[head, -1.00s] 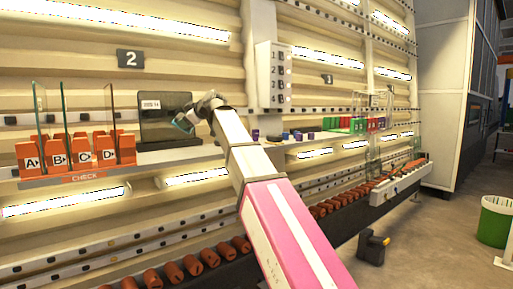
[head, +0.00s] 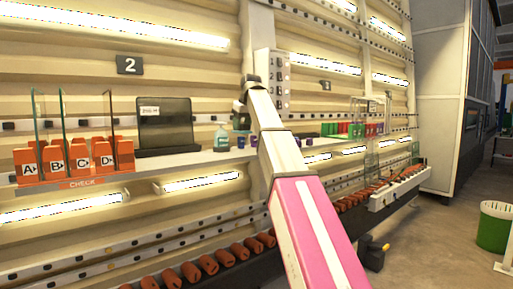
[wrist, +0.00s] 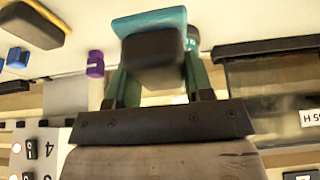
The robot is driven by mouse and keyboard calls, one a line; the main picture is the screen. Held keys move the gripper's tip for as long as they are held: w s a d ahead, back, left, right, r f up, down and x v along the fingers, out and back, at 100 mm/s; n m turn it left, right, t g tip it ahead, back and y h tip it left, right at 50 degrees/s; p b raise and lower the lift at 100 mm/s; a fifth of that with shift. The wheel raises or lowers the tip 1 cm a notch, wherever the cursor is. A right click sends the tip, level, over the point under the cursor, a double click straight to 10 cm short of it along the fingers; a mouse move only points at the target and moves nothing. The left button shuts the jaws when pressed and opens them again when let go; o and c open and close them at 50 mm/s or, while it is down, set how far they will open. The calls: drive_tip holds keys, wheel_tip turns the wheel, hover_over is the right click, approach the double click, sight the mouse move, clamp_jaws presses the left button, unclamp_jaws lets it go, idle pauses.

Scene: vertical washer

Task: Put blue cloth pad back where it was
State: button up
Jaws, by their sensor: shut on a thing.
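In the wrist view, my gripper (wrist: 160,82) has its two green fingers closed on a dark block with a teal-blue face, the blue cloth pad (wrist: 150,20). The pad is held clear of the wall panel, in front of the shelf. In the head view my arm reaches up to the wall right of the dark screen, and its wrist end (head: 250,92) is seen from behind. I cannot tell from the frames which spot the pad came from.
A bottle with a teal label (head: 221,137) stands on the shelf (head: 190,158), left of my arm. The dark screen (head: 165,123) and orange lettered bins (head: 75,160) are further left. A numbered panel (head: 283,85) is close right. Small purple and blue items line the shelf.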

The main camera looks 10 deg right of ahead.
drive_tip(key=w+d+f, duration=0.1)
drive_tip(key=d, duration=0.1)
drive_tip(key=w+d+f, duration=0.3)
drive_tip(key=d+f, duration=0.1)
drive_tip(key=shift+w+d, duration=0.3)
drive_tip(key=shift+d, duration=0.05)
drive_tip(key=shift+f, duration=2)
drive_tip(key=shift+f, duration=0.1)
drive_tip(key=o, duration=0.9)
drive_tip(key=shift+c, duration=0.2)
drive_tip(key=v, duration=1.2)
drive_tip(key=shift+d, duration=0.15)
